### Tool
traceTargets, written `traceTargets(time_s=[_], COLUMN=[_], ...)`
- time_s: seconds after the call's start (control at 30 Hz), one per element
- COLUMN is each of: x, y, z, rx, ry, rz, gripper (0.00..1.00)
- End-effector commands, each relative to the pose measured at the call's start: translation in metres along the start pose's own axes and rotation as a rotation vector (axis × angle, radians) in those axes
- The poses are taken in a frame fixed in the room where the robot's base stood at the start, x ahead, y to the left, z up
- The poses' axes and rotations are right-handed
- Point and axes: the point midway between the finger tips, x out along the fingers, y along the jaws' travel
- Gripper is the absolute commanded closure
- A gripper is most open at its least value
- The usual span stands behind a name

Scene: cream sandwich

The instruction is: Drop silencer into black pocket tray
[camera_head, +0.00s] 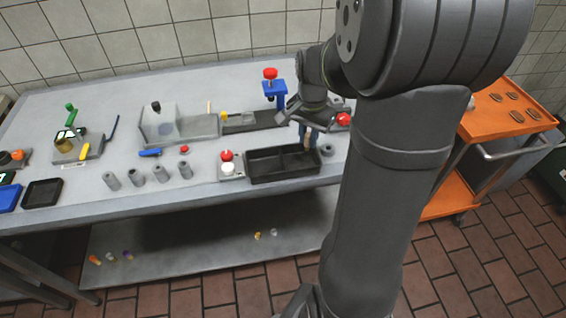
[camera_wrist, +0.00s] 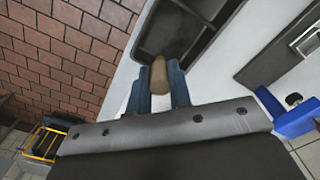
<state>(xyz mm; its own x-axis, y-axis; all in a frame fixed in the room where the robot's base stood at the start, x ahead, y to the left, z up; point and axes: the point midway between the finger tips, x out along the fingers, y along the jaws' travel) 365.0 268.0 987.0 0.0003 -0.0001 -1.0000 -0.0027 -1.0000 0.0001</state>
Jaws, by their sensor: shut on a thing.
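The silencer appears to be the small tan-brown cylinder (camera_wrist: 158,73) between my fingers in the wrist view. My gripper (camera_wrist: 157,88) has two blue fingers and is shut on it. In the head view my gripper (camera_head: 308,136) points down over the right end of the black pocket tray (camera_head: 262,179), and a bit of the tan cylinder shows there. The black tray has two dark pockets, split by a divider. In the wrist view the tray (camera_wrist: 143,48) lies just beyond the cylinder. I cannot tell how high the cylinder is above it.
Several grey cylinders (camera_head: 159,175) stand on the table left of the tray. A red-buttoned box (camera_head: 229,171) stands at the tray's left. An orange cart (camera_head: 500,108) is at right.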

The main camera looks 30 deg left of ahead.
Motion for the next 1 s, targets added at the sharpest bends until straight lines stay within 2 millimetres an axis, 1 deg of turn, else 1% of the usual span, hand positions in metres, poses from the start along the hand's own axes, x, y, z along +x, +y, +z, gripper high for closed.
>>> traceTargets(time_s=[0.17,0.3,0.5,0.7,0.93,0.97,1.0], x=[0.014,0.032,0.051,0.059,0.059,0.059,0.059], y=[-0.001,0.0,-0.001,-0.001,-0.001,-0.001,-0.001], z=[0.001,0.002,0.001,0.001,0.001,0.001,0.001], rx=[0.0,0.0,0.0,-0.001,-0.001,-0.001,-0.001], ry=[-0.002,-0.003,-0.001,0.0,0.0,0.0,0.0], rz=[0.001,0.002,0.001,0.0,0.0,0.0,0.0], gripper=[1.0,1.0,1.0,1.0,1.0,0.76,0.68])
